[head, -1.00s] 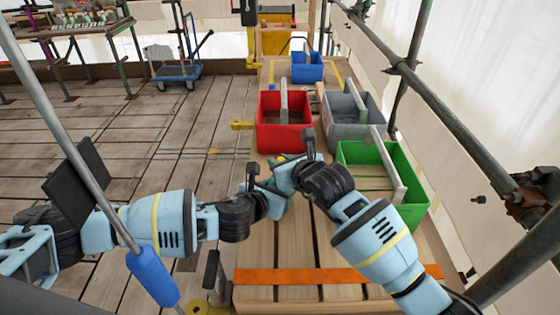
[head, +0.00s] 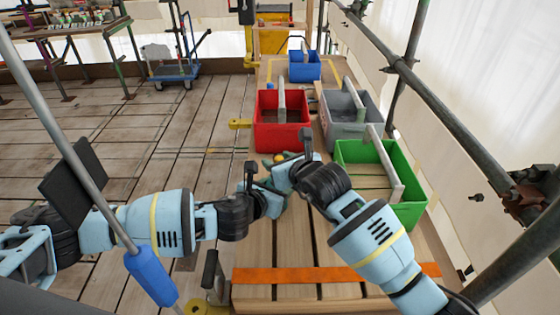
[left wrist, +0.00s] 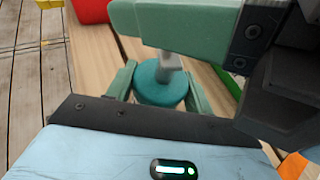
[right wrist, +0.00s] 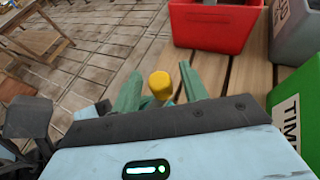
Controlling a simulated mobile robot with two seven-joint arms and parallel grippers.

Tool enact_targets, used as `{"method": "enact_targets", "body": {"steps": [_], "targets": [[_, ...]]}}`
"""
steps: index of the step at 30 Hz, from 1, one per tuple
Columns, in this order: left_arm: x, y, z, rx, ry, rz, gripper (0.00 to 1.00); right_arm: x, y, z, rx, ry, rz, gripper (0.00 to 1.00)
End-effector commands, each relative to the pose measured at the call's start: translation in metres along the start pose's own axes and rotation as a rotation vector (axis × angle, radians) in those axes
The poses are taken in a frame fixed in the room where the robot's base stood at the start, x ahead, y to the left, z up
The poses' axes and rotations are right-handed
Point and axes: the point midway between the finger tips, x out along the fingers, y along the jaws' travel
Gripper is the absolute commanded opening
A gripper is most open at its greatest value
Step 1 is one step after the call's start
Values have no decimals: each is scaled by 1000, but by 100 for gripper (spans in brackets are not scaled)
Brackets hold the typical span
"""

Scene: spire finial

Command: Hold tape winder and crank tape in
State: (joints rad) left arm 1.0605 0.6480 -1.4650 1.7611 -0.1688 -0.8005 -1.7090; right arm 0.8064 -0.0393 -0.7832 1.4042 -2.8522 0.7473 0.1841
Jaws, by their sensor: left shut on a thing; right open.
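The tape winder is a round teal body (left wrist: 160,84) with a grey post on top, seen between the fingers of my left gripper (left wrist: 163,92) in the left wrist view. My left gripper is shut on it, above the wooden deck. A yellow knob (right wrist: 160,84) shows between the green fingertips of my right gripper (right wrist: 160,92) in the right wrist view. That gripper is open around the knob; I cannot tell if it touches. In the head view both grippers meet over the planks and hide most of the winder; the yellow knob (head: 279,159) is just visible. I cannot make out the tape.
A red bin (head: 283,135), a grey bin (head: 345,129), a green bin (head: 413,212) and a blue bin (head: 304,70) stand on the planked bench. An orange strip (head: 330,275) crosses its near end. Scaffold poles (head: 435,100) run along the right. Open floor lies left.

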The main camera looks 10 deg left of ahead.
Motion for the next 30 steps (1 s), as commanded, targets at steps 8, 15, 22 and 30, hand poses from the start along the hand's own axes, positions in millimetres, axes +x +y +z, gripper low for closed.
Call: {"method": "enact_targets", "body": {"steps": [8,15,22,30], "targets": [[0,0,0,1,-1,0,26,-14,-1,1,-1,-3,0,44],[0,0,0,1,-1,0,26,-47,0,0,-1,-2,0,44],[0,0,0,1,-1,0,26,-81,0,0,0,-2,0,44],[0,0,0,1,-1,0,26,-112,0,0,0,0,0,44]]}}
